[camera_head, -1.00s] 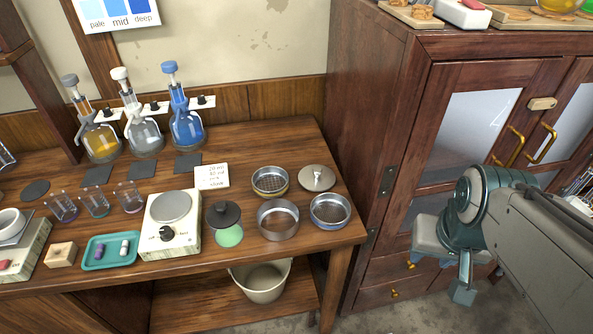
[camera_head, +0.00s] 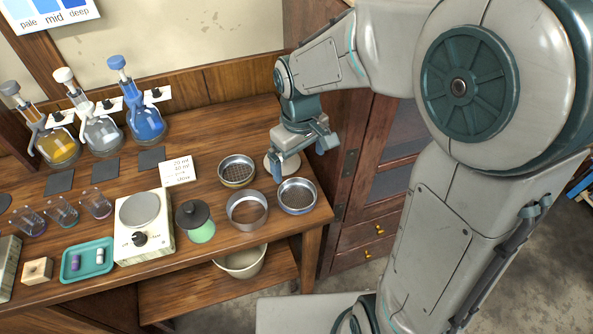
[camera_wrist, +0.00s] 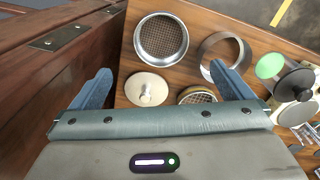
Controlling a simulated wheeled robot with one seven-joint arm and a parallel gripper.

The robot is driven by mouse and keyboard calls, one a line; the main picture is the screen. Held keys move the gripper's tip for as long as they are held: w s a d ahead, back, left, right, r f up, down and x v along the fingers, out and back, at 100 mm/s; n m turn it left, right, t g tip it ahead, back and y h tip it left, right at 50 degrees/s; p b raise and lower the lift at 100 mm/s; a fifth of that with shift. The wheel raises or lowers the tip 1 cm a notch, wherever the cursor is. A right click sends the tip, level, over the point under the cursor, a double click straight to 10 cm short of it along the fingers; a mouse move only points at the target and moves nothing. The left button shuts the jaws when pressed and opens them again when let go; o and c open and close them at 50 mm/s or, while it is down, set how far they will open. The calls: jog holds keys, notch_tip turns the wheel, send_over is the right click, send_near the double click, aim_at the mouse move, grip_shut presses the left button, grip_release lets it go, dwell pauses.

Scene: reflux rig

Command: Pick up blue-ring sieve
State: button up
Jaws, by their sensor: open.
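The blue-ring sieve (camera_head: 297,197) stands on the right front part of the wooden bench, a round metal rim around a mesh. In the wrist view the sieve (camera_wrist: 163,42) lies ahead, beyond the fingertips. My gripper (camera_head: 300,162) is open and empty above the right end of the bench, behind the sieve in the head view. Its blue fingers (camera_wrist: 160,88) are spread wide in the wrist view, with the knobbed lid between them. The jaws touch no sieve.
A yellow-ringed sieve (camera_head: 237,170) and an open metal ring (camera_head: 247,209) stand left of the blue-ring sieve. The pale lid (camera_wrist: 146,89) is partly hidden by my gripper in the head view. A dark wood cabinet (camera_head: 375,190) stands right of the bench.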

send_over(297, 198)
notch_tip(297, 198, down, 8)
jog(key=shift+a+f, duration=0.1)
jog(key=shift+f+p, duration=0.5)
jog(key=shift+f, duration=2.4)
jog(key=shift+c, duration=0.3)
jog(key=c, duration=0.7)
